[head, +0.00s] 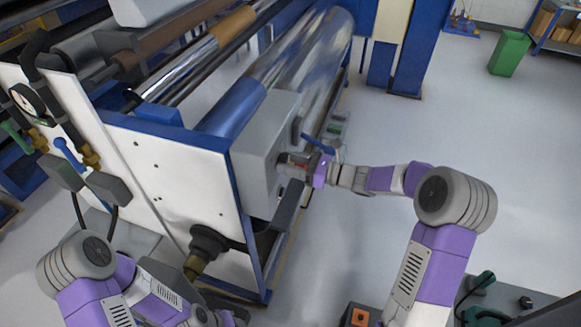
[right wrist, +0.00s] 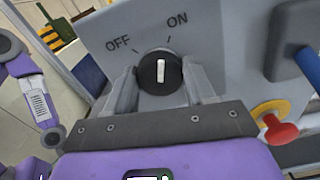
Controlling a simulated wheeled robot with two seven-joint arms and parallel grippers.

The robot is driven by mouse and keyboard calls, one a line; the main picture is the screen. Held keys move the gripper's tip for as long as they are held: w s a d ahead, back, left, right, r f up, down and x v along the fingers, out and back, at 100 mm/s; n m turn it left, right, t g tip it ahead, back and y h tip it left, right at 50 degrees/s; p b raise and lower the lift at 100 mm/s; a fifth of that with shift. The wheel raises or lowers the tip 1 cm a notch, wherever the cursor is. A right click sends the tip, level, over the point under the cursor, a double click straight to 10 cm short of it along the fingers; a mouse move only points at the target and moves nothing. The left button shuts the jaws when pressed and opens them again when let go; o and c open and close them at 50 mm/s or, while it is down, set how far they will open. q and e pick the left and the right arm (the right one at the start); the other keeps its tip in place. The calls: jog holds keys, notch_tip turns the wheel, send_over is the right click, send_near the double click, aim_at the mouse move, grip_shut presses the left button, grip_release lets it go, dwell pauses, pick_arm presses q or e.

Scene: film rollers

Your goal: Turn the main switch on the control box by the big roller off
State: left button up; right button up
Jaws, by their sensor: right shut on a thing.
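The control box (head: 265,135) is a grey box on the end of the big roller's frame, and its face (right wrist: 215,35) fills much of the right wrist view. The main switch (right wrist: 160,72) is a round black knob with a white pointer line, below the labels OFF and ON. The pointer stands nearly upright in that view, between the two marks and closer to ON. My right gripper (right wrist: 160,78) has one finger on each side of the knob and is shut on it. In the head view my right gripper (head: 292,162) reaches the box's right face. My left gripper is out of view.
A red push button (right wrist: 280,132) on a yellow base and a blue lever handle (right wrist: 309,65) sit to the right of the switch. The big roller (head: 300,65) extends behind the box. The floor right of the machine is open, with a green bin (head: 509,54) far off.

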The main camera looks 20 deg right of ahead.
jog(key=shift+s+n+b, duration=0.1)
jog(key=shift+n+b, duration=5.6)
jog(key=shift+b, duration=1.6)
jog(key=o, duration=1.1)
jog(key=shift+c, duration=0.2)
jog(key=v, duration=0.7)
jog(key=shift+s+d, duration=0.15)
jog(key=shift+d, duration=0.05)
